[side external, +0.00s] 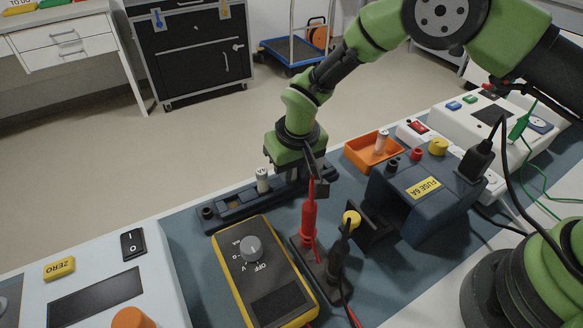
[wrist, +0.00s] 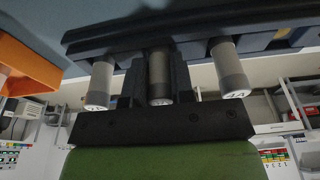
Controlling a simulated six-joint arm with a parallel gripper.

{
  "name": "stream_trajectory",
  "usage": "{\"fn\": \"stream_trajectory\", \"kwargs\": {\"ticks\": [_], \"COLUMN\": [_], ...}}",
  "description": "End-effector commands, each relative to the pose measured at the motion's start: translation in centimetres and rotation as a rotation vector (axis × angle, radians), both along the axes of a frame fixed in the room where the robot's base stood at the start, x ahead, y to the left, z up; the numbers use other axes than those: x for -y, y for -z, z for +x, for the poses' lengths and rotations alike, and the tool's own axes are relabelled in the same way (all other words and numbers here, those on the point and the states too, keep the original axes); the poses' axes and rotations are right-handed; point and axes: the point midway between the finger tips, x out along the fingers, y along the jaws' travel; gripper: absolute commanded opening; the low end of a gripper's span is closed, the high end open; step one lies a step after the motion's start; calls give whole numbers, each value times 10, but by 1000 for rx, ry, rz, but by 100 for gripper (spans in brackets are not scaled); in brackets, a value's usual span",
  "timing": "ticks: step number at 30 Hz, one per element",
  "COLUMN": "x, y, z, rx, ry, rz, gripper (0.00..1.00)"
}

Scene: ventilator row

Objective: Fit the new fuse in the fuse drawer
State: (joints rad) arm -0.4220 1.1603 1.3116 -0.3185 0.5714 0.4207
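My gripper (side external: 312,172) points down over the dark fuse rack (side external: 232,209) in the side view. In the wrist view, three grey fuses with white ends stand in the rack. The fingers of my gripper (wrist: 158,92) are close on both sides of the middle fuse (wrist: 160,78) and appear to touch it. The left fuse (wrist: 101,85) and the right fuse (wrist: 229,68) stand outside the fingers. One outer fuse shows in the side view (side external: 263,181). The dark blue fuse unit (side external: 408,213), labelled "FUSE 6A", has its fuse drawer (side external: 370,229) pulled out; the drawer's inside is unclear.
An orange tray (side external: 362,158) holds another fuse (side external: 382,142). Red (side external: 309,222) and black (side external: 338,256) probes stand upright between the rack and the fuse unit. A yellow-edged multimeter (side external: 262,275) lies in front. Black and green cables hang at the right.

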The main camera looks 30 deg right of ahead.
Motion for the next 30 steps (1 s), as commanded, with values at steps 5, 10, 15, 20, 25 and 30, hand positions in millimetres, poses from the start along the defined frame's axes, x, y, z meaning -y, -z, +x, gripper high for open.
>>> {"fn": "stream_trajectory", "kwargs": {"ticks": [5, 10, 15, 20, 25, 30], "x": [0, 0, 0, 0, 0, 0], "y": [-1, -3, -10, -17, -23, -31], "z": [0, 0, 1, 1, 0, 0], "rx": [0, 1, 2, 2, 1, 1], "ry": [0, 0, 0, 0, 0, 1], "rz": [0, 0, 1, 1, 0, 0], "gripper": [0, 0, 0, 0, 0, 0]}}
